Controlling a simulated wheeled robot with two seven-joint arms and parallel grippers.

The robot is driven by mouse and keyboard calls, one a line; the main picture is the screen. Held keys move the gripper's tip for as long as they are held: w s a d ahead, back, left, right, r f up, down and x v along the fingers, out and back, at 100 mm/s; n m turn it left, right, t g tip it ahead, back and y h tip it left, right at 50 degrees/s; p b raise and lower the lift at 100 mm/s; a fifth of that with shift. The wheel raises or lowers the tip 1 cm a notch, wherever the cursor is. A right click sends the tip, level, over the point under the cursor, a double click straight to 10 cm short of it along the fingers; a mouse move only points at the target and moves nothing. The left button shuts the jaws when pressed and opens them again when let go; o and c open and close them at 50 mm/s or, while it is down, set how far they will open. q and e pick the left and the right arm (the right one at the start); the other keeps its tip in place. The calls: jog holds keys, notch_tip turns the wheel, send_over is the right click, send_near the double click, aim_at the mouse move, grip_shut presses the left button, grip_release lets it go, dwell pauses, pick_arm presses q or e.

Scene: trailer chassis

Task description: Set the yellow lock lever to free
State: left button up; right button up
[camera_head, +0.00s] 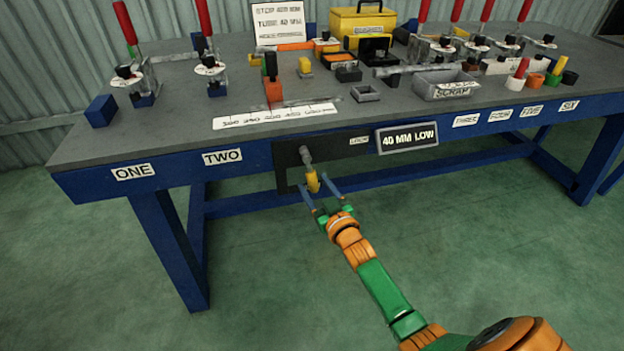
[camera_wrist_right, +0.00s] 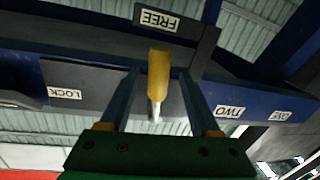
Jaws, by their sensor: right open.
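The yellow lock lever (camera_head: 313,181) hangs from a grey pivot (camera_head: 306,154) on the dark panel (camera_head: 286,160) at the bench's front edge. It points down and slightly right in the head view. In the right wrist view its yellow grip (camera_wrist_right: 159,74) points toward the FREE label (camera_wrist_right: 158,21), away from the LOCK label (camera_wrist_right: 65,93). My right gripper (camera_head: 317,187) is open, with one finger on each side of the grip. Contact between the fingers and the grip cannot be made out. My left gripper is not in view.
The blue-framed bench (camera_head: 100,150) carries several red-handled clamps, a grey SCRAP bin (camera_head: 445,86) and a yellow box (camera_head: 362,22). A "40 MM LOW" sign (camera_head: 408,137) is on the front edge, right of the lever. The green floor in front is clear.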

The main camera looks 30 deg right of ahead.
aim_at(314, 184)
jog(key=s, duration=0.2)
jog(key=s+p, duration=0.1)
jog(key=s, duration=0.2)
jog(key=shift+a+r, duration=0.15)
jog(key=shift+a, duration=0.05)
jog(key=shift+w, duration=0.1)
jog(key=s+a+f+g, duration=0.1)
jog(key=s+f+g, duration=0.25)
jog(key=f, duration=0.45)
jog(key=s+a+f+g+y, duration=0.1)
jog(key=s+a+f+g, duration=0.1)
jog(key=s+f, duration=0.45)
jog(key=s+a+f+g, duration=0.1)
jog(key=s+f+g, duration=0.2)
jog(key=f, duration=0.7)
jog(key=s+a+f+n+g, duration=0.15)
jog(key=s+f+g, duration=0.25)
jog(key=s+f, duration=0.5)
jog(key=s+a+f+g, duration=0.1)
jog(key=s+g, duration=0.1)
jog(key=s, duration=0.7)
jog(key=s+a+f+g, duration=0.1)
jog(key=s+f+g, duration=0.1)
jog(key=s, duration=0.6)
notch_tip(314, 184, up, 19)
jog(key=p, duration=1.8)
jog(key=shift+y+p, duration=0.3)
